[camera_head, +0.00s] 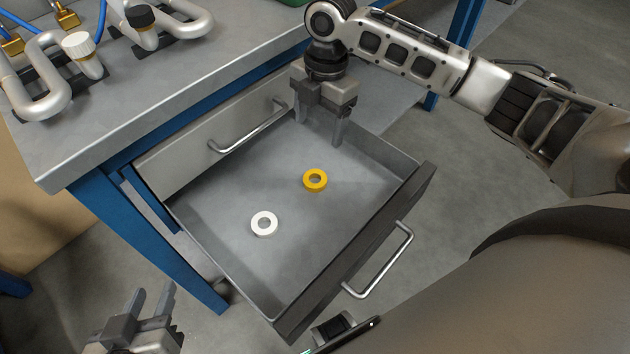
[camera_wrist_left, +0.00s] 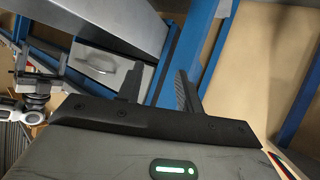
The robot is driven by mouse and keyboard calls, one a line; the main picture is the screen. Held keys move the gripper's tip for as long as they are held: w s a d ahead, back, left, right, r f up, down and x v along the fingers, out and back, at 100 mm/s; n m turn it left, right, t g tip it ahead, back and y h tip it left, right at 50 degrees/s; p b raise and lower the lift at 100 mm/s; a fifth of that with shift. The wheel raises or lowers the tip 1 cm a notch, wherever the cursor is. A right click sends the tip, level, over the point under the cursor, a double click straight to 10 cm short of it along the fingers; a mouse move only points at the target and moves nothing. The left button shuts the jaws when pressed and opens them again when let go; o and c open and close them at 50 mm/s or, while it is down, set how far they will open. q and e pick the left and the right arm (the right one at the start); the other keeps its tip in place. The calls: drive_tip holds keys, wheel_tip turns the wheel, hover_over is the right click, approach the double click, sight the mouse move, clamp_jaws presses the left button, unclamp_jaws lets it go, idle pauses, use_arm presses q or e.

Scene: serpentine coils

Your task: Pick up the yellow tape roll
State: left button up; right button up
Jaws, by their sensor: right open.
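The yellow tape roll (camera_head: 315,180) lies flat in the open drawer (camera_head: 232,262), right of the drawer's middle. A white tape roll (camera_head: 264,223) lies flat in the drawer, to its lower left. My right gripper (camera_head: 319,133) points down over the back of the drawer, above and beyond the yellow roll in the head view. It is open and empty, apart from the roll. My left gripper (camera_head: 148,302) is outside the drawer at the lower left, its fingers apart with nothing between them. Its fingers also show in the left wrist view (camera_wrist_left: 158,92).
The drawer's front panel has a bar handle (camera_head: 384,262); a second, closed drawer has its own handle (camera_head: 248,130). The grey workbench (camera_head: 160,105) on blue legs overhangs the back. Serpentine coils (camera_head: 45,80) with caps stand on it. The drawer floor around the rolls is clear.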

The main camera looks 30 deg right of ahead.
drive_tip(key=b, duration=0.2)
hover_over(315, 178)
wheel_tip(315, 178, down, 9)
drive_tip(key=shift+w+d+r, duration=0.1)
drive_tip(key=shift+w+r, duration=0.05)
drive_tip(key=shift+r, duration=0.05)
drive_tip(key=shift+f, duration=0.65)
wheel_tip(315, 178, down, 5)
drive_tip(key=shift+r+b, duration=0.1)
drive_tip(key=shift+b, duration=0.4)
use_arm(q)
drive_tip(key=shift+g, duration=0.4)
drive_tip(key=f, duration=0.2)
drive_tip(key=d+f, duration=0.1)
drive_tip(key=f, duration=0.1)
drive_tip(key=shift+w+f, duration=0.2)
drive_tip(key=shift+f, duration=0.05)
use_arm(e)
drive_tip(key=shift+s, duration=0.2)
drive_tip(key=shift+c, duration=0.3)
use_arm(q)
drive_tip(key=shift+r, duration=0.1)
use_arm(e)
drive_tip(key=shift+r, duration=0.1)
drive_tip(key=c, duration=1)
